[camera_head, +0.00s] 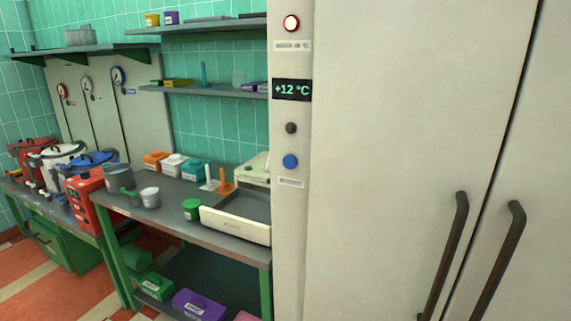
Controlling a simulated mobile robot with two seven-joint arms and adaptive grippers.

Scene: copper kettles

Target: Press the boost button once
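A round blue button (290,161) sits on the narrow pale panel (291,220) at the left of the large cabinet. A small label (290,182) below it is too small to read. A dark round knob or button (291,128) is just above the blue one. Higher up, a display (291,90) reads +12 °C in green. I cannot read which control is marked boost. Neither of my grippers is in view.
Two pale cabinet doors (400,110) with dark vertical handles (448,250) fill the right. To the left, a workbench (170,215) holds a cream tray (236,225), small boxes, cups and several kettles. Shelves (215,90) hang above it. The space before the panel looks clear.

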